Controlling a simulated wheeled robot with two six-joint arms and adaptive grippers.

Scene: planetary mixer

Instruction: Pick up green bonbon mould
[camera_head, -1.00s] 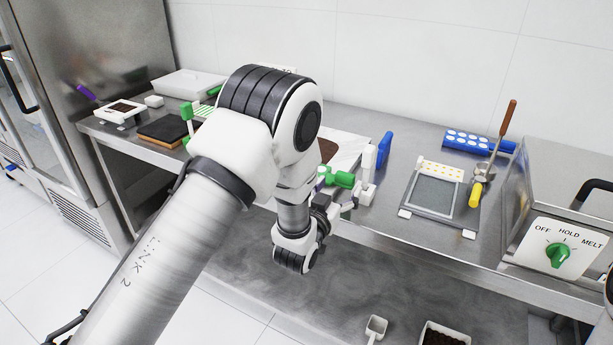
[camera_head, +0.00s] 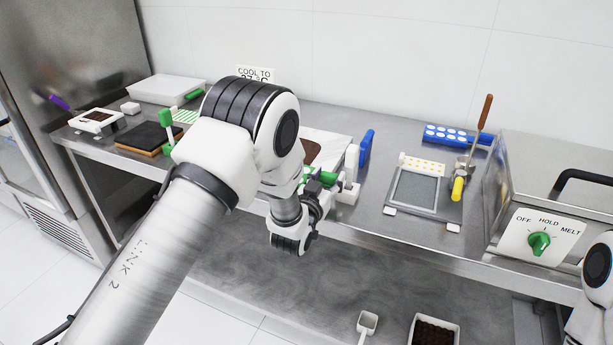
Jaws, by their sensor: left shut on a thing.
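My left arm reaches in from the lower left, and its gripper (camera_head: 326,186) is at the front edge of the worktop. It is shut on a green cylindrical piece (camera_head: 327,177), partly hidden by the fingers; I cannot tell whether this is part of the green bonbon mould. White and grey blocks stand right beside it. A green-and-white striped plate (camera_head: 187,116) lies farther left, partly behind the arm, with an upright green piece (camera_head: 168,117) near it. My right gripper is not in view.
Farther right are a grey framed plate (camera_head: 415,190), a yellow-dotted strip (camera_head: 422,165), a blue dotted mould (camera_head: 458,136), a yellow-ended tool (camera_head: 459,187) and the melter (camera_head: 543,230). A dark board (camera_head: 148,138) lies left.

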